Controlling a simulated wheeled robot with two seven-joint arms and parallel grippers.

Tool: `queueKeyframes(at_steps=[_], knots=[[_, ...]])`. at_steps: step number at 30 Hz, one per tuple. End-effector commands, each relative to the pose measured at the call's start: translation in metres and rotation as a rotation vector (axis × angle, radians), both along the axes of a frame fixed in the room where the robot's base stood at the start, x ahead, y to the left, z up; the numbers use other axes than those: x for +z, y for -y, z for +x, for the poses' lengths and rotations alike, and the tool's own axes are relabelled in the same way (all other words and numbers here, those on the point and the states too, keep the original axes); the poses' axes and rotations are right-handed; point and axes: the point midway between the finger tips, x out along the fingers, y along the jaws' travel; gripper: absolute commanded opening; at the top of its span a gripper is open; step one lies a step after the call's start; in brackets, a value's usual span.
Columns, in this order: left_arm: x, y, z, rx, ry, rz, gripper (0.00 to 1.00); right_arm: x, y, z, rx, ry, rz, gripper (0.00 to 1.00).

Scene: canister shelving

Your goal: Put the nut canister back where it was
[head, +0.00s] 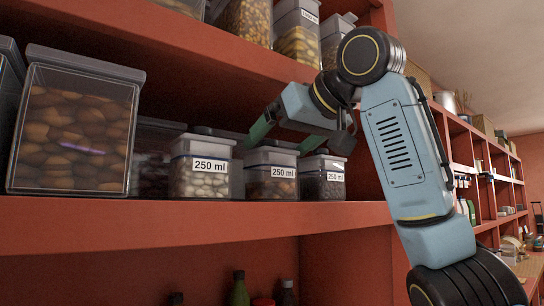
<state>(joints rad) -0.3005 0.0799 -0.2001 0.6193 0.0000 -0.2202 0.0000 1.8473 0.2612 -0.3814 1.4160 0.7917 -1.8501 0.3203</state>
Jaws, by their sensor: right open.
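A large clear canister (72,125) with a grey lid, filled with brown nuts, stands at the left of the red shelf. Three small canisters labelled 250 ml stand to its right: one with pale contents (202,167), one with brownish contents (271,172), one with dark contents (322,178). I cannot tell for certain which one the task means. My right gripper (278,141) is open, its two green fingers spread and pointing down around the lid area of the middle small canister. Whether they touch it is unclear. My left gripper is out of view.
The red shelf board (200,216) runs along the front. The upper shelf edge (200,45) is close above my right gripper and carries more canisters (297,30). Other containers stand behind the small ones. Bottles (239,290) stand below. More shelving recedes at right.

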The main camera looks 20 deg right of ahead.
Motion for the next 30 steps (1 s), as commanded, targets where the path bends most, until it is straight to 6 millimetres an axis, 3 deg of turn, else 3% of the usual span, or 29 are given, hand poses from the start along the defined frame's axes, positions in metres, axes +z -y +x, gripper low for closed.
queueKeyframes(at_steps=[6,12,30], knots=[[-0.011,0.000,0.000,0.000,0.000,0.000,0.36,0.018,0.015,-0.042,0.001,0.004,0.000,0.93],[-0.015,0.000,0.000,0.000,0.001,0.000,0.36,0.028,0.024,-0.065,-0.001,0.001,0.000,0.93],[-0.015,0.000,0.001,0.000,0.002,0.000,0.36,0.031,0.026,-0.070,0.000,-0.001,0.000,0.93]])
